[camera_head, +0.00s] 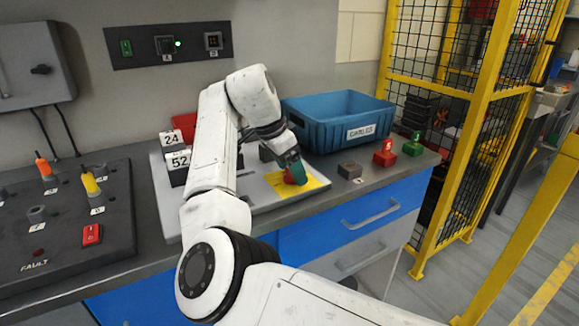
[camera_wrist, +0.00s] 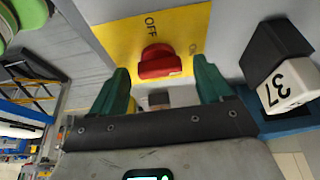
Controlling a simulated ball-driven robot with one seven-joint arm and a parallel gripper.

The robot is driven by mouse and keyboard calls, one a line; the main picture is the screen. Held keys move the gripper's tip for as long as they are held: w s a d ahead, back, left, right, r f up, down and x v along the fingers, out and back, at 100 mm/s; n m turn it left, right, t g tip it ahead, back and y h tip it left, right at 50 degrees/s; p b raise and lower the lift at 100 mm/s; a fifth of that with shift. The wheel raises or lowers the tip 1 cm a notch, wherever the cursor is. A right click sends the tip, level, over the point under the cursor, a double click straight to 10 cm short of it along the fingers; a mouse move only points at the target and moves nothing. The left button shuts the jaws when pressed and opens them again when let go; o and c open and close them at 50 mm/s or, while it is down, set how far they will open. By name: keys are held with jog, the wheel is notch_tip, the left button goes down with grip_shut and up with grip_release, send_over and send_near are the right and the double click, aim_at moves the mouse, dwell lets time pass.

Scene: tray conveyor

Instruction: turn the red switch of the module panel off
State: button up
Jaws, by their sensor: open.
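The red switch (camera_wrist: 158,62) sits on a yellow plate (camera_wrist: 112,38) marked OFF and ON in the wrist view. Its ridge runs roughly left to right in the picture. OFF is above it and ON to its right; I cannot tell which end is the pointer. In the head view the switch (camera_head: 294,175) is partly hidden by my gripper. The yellow plate (camera_head: 312,184) lies on a light grey panel (camera_head: 262,202). My gripper (camera_wrist: 160,68) is open, with one green finger on each side of the switch. Gaps show beside both fingers. It points down at the panel in the head view (camera_head: 291,166).
A dark block with a white 37 tag (camera_wrist: 285,85) stands close to the right finger. A blue crate (camera_head: 322,142) stands behind the panel. A grey block (camera_head: 350,170), red block (camera_head: 385,158) and green block (camera_head: 413,149) lie right. A dark FAULT panel (camera_head: 60,250) is left.

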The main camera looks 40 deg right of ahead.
jog(key=c, duration=1)
jog(key=shift+c, duration=0.2)
